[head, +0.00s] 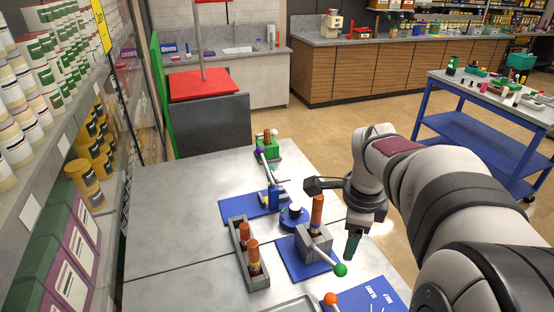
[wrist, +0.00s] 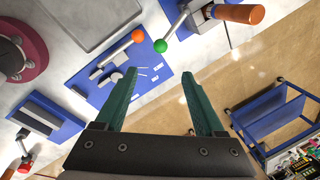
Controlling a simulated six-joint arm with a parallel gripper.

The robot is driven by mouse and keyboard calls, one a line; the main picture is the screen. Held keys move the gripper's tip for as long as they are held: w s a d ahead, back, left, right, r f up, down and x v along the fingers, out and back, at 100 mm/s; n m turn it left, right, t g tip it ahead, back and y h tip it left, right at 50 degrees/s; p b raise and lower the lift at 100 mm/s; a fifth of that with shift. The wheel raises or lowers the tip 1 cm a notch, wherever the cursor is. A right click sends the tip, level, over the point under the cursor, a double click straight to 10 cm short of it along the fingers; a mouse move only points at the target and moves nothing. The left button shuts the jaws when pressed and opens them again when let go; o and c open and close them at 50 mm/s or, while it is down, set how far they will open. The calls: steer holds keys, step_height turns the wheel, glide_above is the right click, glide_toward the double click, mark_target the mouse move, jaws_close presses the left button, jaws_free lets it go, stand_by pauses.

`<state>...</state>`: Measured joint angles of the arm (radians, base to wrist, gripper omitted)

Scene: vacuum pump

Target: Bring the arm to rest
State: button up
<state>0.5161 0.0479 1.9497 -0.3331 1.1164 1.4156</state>
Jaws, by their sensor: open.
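My gripper (head: 352,246) hangs over the right side of the table in the head view, its dark green fingers pointing down. In the wrist view my gripper (wrist: 158,73) has its two green fingers wide apart with nothing between them. In the head view it is just right of a grey block (head: 313,243) on a blue plate, which holds an upright orange-brown cylinder (head: 317,213) and has a green-ball lever (head: 340,270). The green ball (wrist: 160,46) also shows in the wrist view, beyond the fingertips. I cannot tell the exact gap to the block.
An orange-ball lever (wrist: 138,36) sits on a labelled blue plate (wrist: 150,75). A grey rack (head: 240,246) holds orange-brown cylinders. A blue valve-like part (head: 293,215) and a green fixture (head: 267,150) stand farther back. A blue cart (head: 470,138) is at right, with open floor between.

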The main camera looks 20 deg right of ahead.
steer(key=s+a+f+n+g+y, duration=0.2)
steer(key=s+a+f+n+y, duration=0.1)
steer(key=s+a+n, duration=1.4)
steer(key=a+n, duration=0.3)
steer(key=a, duration=0.1)
steer(key=shift+s+a, duration=0.25)
steer(key=shift+s, duration=0.1)
steer(key=shift+o, duration=0.2)
